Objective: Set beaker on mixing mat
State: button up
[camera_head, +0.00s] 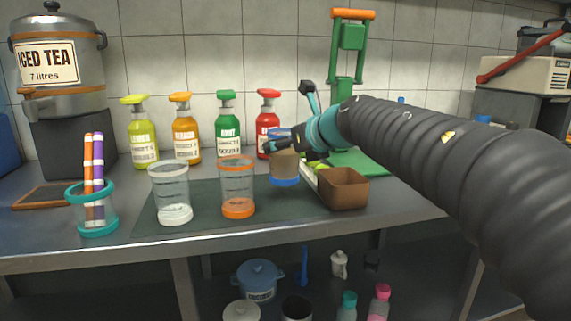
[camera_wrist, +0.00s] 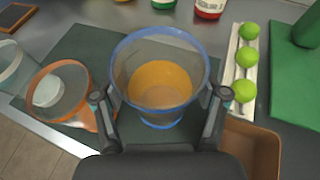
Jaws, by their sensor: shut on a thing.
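The blue-rimmed beaker (camera_head: 284,167) holds orange-brown liquid and is upright in my gripper (camera_head: 296,148). In the wrist view, the two fingers of my gripper (camera_wrist: 160,96) are shut on opposite sides of the beaker (camera_wrist: 162,75). The dark mixing mat (camera_head: 205,203) lies flat on the counter; it also shows in the wrist view (camera_wrist: 92,48). The beaker's blue base is over or on the right part of the mat; I cannot tell whether it touches. An orange-rimmed beaker (camera_head: 238,188) and a clear white-based beaker (camera_head: 172,196) stand on the mat, left of it.
A brown box (camera_head: 343,188) and a white rack of limes (camera_wrist: 245,60) are close on the right. Several syrup bottles (camera_head: 186,128) stand behind. A teal-rimmed holder with straws (camera_head: 93,205) is at left. A green press (camera_head: 347,70) stands at the back right.

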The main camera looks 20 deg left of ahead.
aim_at(293, 160)
jog(key=shift+a+f+b, duration=0.1)
jog(key=shift+f+b, duration=0.75)
jog(key=shift+f, duration=1.15)
jog(key=shift+f, duration=0.15)
jog(key=o, duration=1.4)
jog(key=shift+r, duration=0.2)
jog(key=v, duration=1.2)
